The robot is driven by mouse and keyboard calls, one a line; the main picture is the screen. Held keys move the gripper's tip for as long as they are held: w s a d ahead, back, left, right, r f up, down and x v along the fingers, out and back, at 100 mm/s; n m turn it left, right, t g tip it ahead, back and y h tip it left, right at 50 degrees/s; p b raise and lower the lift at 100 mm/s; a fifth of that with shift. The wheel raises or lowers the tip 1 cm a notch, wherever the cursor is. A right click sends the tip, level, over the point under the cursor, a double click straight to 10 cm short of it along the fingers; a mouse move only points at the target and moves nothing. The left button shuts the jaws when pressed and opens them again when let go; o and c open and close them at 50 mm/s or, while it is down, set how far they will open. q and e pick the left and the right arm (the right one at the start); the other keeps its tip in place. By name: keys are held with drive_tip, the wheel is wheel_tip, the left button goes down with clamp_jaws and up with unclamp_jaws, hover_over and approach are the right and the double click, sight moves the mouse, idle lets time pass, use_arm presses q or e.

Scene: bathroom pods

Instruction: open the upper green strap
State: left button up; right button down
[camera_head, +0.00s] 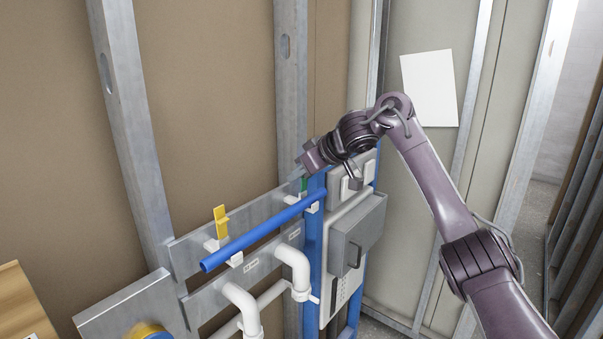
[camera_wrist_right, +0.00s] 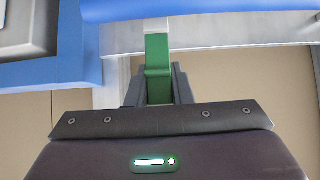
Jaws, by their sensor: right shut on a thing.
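The green strap (camera_wrist_right: 158,58) stands in the middle of the right wrist view, running up to the metal rail near the blue pipe. In the head view a small bit of the green strap (camera_head: 304,185) shows beside the blue post, just below my gripper. My right gripper (camera_wrist_right: 158,88) is shut on the green strap, with a dark finger on each side of it. In the head view my right gripper (camera_head: 301,171) reaches in from the right, above the far end of the blue pipe (camera_head: 262,232). My left gripper is not in view.
A yellow strap (camera_head: 221,222) stands upright on a white clip near the pipe's left end. White pipes (camera_head: 292,262) lie below. A grey box (camera_head: 357,236) with a handle is at the right of the blue post. Metal studs (camera_head: 130,120) stand behind.

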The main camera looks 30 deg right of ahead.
drive_tip(key=shift+r, duration=0.1)
drive_tip(key=c, duration=1.3)
unclamp_jaws()
drive_tip(key=shift+w, duration=0.1)
drive_tip(key=shift+s+d+r, duration=0.25)
drive_tip(key=shift+s+r, duration=0.05)
drive_tip(key=shift+s, duration=0.05)
drive_tip(key=v, duration=0.6)
drive_tip(key=shift+s+r, duration=0.2)
drive_tip(key=shift+s, duration=0.15)
drive_tip(key=shift+w, duration=0.1)
